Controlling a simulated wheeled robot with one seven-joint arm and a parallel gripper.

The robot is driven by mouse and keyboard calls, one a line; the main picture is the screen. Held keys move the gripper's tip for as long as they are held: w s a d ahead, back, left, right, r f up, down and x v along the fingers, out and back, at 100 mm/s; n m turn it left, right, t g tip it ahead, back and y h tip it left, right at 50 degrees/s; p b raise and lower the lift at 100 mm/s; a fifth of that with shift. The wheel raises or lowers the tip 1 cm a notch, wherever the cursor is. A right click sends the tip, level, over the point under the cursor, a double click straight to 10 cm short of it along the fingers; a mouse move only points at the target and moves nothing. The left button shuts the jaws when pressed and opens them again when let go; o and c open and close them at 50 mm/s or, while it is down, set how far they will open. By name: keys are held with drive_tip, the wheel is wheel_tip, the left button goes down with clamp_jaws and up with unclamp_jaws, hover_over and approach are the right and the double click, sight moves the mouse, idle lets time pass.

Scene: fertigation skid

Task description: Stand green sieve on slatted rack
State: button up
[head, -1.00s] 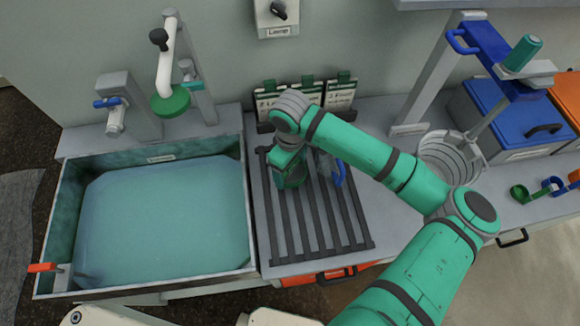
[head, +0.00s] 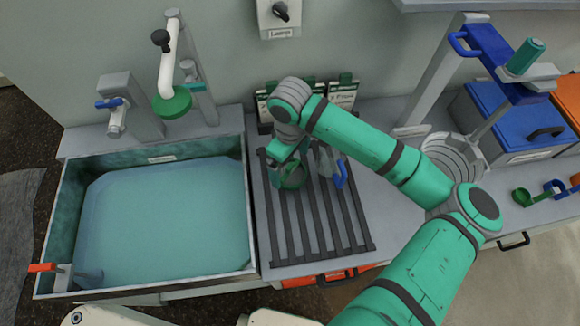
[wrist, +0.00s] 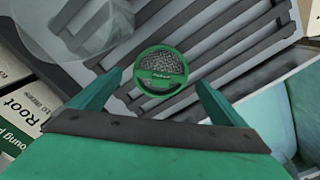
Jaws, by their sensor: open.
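The green sieve (wrist: 160,72) shows in the wrist view as a green ring with grey mesh, over the dark slats. In the head view the sieve (head: 292,178) is on the slatted rack (head: 315,222), near its back left part, partly hidden by my gripper. My gripper (wrist: 160,88) is open; its two green fingers lie apart on either side below the sieve in the wrist view, with a clear gap to it. In the head view my gripper (head: 285,160) is just behind and above the sieve.
A clear jug with a blue handle (head: 341,174) stands on the rack right of the sieve. A water-filled basin (head: 160,225) lies left. Label cards (head: 343,92) stand behind the rack. A ribbed grey bowl (head: 455,155) is at right. The front slats are clear.

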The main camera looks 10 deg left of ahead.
sight(291, 166)
wheel_tip(291, 166, up, 8)
drive_tip(key=shift+d+f, duration=0.15)
drive_tip(key=shift+f, duration=0.1)
drive_tip(key=shift+s+r, duration=0.1)
drive_tip(key=shift+r, duration=0.45)
